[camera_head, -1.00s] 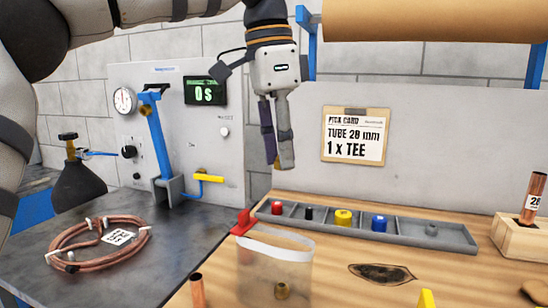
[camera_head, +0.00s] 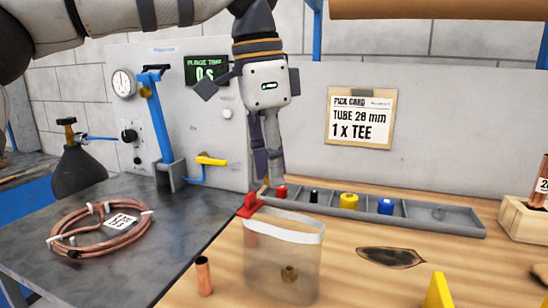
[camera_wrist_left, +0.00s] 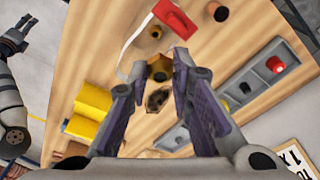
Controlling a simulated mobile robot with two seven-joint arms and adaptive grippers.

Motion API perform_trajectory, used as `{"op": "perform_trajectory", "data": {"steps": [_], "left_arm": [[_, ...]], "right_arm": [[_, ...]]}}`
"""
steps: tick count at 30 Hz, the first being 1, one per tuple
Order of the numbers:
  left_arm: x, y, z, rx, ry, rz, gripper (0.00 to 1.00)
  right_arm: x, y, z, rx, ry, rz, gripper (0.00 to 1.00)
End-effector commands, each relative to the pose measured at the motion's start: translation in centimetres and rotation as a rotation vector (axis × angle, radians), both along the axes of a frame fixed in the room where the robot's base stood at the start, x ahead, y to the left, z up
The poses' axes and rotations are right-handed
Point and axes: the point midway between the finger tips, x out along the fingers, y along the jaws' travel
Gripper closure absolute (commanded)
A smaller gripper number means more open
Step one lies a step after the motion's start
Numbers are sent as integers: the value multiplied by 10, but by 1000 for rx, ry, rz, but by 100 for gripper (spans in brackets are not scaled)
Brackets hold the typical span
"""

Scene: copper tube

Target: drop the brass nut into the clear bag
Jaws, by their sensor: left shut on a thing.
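My left gripper (camera_head: 267,180) points down above and behind the clear bag (camera_head: 262,255) in the head view. It is shut on the brass nut (camera_wrist_left: 158,68), which shows between the fingertips in the left wrist view. In the head view the nut is mostly hidden by the fingers. The bag stands upright on the wooden table, with a white rim and a red clip (camera_head: 250,205) at its left corner. A small brass piece (camera_head: 289,273) shows low in the bag. My right gripper (camera_wrist_left: 20,35) shows at the left wrist view's edge; its opening is unclear.
A grey compartment tray (camera_head: 462,230) with coloured parts lies behind the bag. A copper tube (camera_head: 203,276) stands left of the bag. A dark scorch mark (camera_head: 390,257) and a yellow block (camera_head: 438,292) are to the right. A copper coil (camera_head: 100,235) lies on the dark bench.

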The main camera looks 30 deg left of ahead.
Motion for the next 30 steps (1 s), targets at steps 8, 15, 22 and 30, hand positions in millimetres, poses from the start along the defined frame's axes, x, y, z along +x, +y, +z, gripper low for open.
{"op": "perform_trajectory", "data": {"steps": [8, 15, 22, 30], "left_arm": [[0, 0, 1, 1, -1, 0, 56], [-1, 1, 12, 1, -3, 1, 56], [-6, 6, 74, 0, -7, 4, 56], [-10, 9, 117, 0, -1, 1, 56]], "right_arm": [[0, 0, 0, 0, -2, 0, 36], [1, 0, 1, 0, -2, 0, 36], [1, 0, 1, 0, -2, 0, 36], [0, 0, 0, 0, -1, 0, 36]]}}
